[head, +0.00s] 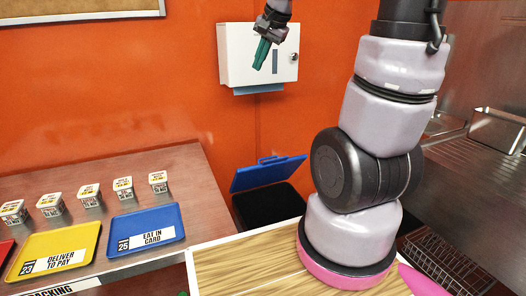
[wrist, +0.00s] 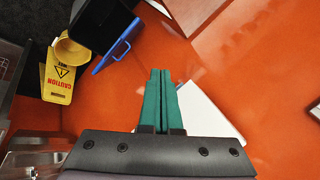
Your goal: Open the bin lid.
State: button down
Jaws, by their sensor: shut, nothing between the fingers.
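The bin (head: 268,208) is black and stands on the floor between the left counter and my arm. Its blue lid (head: 268,173) is raised at a tilt above the dark bin, with a blue handle on its upper edge. In the wrist view the black bin (wrist: 97,20) is at the upper left, with the blue lid (wrist: 112,54) seen nearly edge-on beside it. My gripper (head: 259,67) has teal fingers and hangs high above the bin, in front of the wall dispenser and apart from the lid. The fingers (wrist: 160,72) are together and empty.
A white dispenser (head: 229,55) is on the orange wall behind my gripper. The left counter holds a blue tray (head: 128,245), a yellow tray (head: 84,243) and several small tubs. A yellow caution sign (wrist: 57,82) stands near the bin. A wooden board (head: 215,270) is in front.

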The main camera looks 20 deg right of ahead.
jog(key=w+d+f+m+g, duration=0.1)
jog(key=w+d+f+m, duration=0.15)
jog(key=w+f, duration=0.5)
jog(key=w+d+f+m, duration=0.2)
jog(key=w+d+f, duration=0.1)
jog(key=w+f, duration=0.45)
jog(key=w+d+f+m, duration=0.1)
jog(key=w+f, duration=0.2)
jog(key=f, duration=0.6)
jog(key=w+d+f+m+h, duration=0.1)
jog(key=w+d+f, duration=0.1)
jog(key=f, duration=0.8)
jog(key=w+d+f+m+g, duration=0.1)
jog(key=w+f, duration=0.3)
jog(key=f, duration=0.5)
jog(key=shift+d+f+m+h, duration=0.15)
jog(key=shift+d+m+h, duration=0.3)
jog(key=shift+d, duration=0.25)
jog(key=shift+f, duration=0.1)
jog(key=shift+w, duration=0.3)
